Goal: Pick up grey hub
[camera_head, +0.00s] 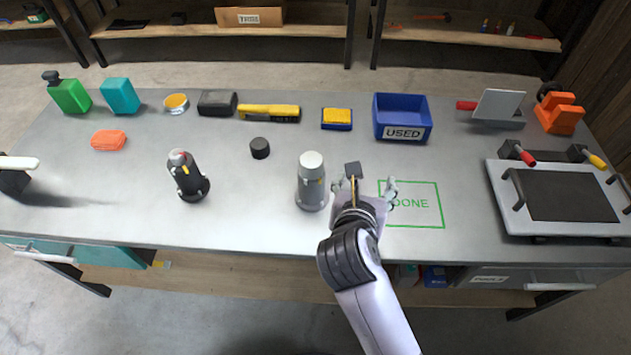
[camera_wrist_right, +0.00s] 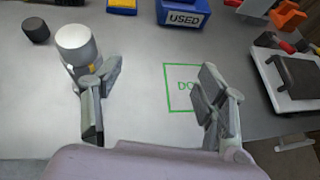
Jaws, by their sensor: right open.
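The grey hub (camera_head: 311,184) is a grey cylinder with a paler top, standing upright on the bench near its middle. It also shows at the left of the right wrist view (camera_wrist_right: 76,46), its lower part partly hidden by a finger. My right gripper (camera_head: 366,188) is open and empty, low over the bench just right of the hub. In the wrist view the gripper (camera_wrist_right: 156,105) has its fingers wide apart, with bare bench and part of the green square between them. The hub stands beyond the left finger, outside the gap.
A dark hub-like part (camera_head: 187,176) stands to the left and a black cap (camera_head: 260,148) lies behind. The green DONE square (camera_head: 428,220) is right of the gripper. A blue USED bin (camera_head: 402,117) stands behind; a dark-topped plate (camera_head: 560,195) is at right.

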